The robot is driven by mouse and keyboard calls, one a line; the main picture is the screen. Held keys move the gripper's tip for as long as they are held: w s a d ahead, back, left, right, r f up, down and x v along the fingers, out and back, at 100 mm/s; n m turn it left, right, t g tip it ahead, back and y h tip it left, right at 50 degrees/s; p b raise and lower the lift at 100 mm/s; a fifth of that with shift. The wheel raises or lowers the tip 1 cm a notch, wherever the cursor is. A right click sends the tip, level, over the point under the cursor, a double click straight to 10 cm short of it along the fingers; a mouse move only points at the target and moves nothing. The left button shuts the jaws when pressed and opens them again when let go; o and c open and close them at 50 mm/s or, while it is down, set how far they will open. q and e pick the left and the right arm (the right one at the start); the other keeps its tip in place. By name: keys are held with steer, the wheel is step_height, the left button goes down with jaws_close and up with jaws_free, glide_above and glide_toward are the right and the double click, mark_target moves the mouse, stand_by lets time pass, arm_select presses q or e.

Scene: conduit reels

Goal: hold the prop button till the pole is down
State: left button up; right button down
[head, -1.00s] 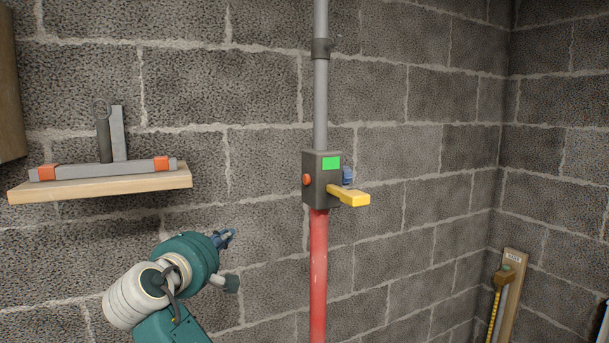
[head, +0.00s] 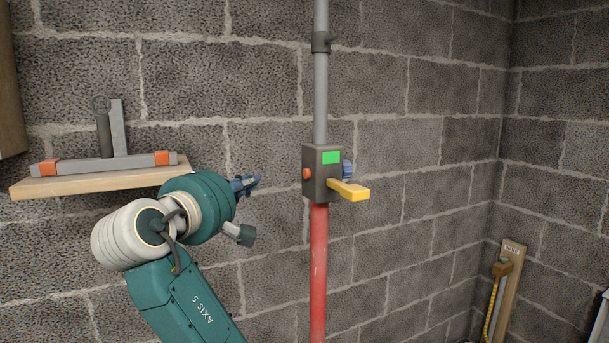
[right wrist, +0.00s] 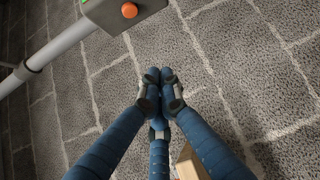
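The prop is a dark grey box (head: 320,189) on an upright pole, with a grey upper part (head: 320,90) and a red lower part (head: 318,270). An orange-red button (head: 306,174) sits on the box's left side and also shows at the top of the right wrist view (right wrist: 129,10). A yellow lever (head: 350,190) sticks out to the right, and a green patch (head: 331,157) is on the front. My right gripper (head: 257,181) is left of the button, apart from it. Its blue fingers are closed together and empty in the right wrist view (right wrist: 160,76). My left gripper is not seen.
A wooden shelf (head: 90,184) with grey and orange metal parts is on the block wall at left, close behind my right arm. A board with a yellow item (head: 501,270) leans in the right corner. Open space lies between my gripper and the box.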

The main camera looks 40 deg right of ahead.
mark_target(306, 173)
steer(key=s+d+b, duration=0.1)
steer(key=s+d, duration=0.1)
steer(key=d, duration=0.6)
steer(key=shift+d, duration=0.1)
stand_by(1.4)
steer(key=shift+d, duration=0.35)
steer(key=shift+s+d, duration=0.15)
steer(key=shift+d, duration=0.25)
stand_by(2.6)
steer(key=shift+a, duration=0.15)
steer(key=shift+a+p, duration=0.35)
steer(key=shift+a, duration=0.3)
steer(key=shift+w, duration=0.2)
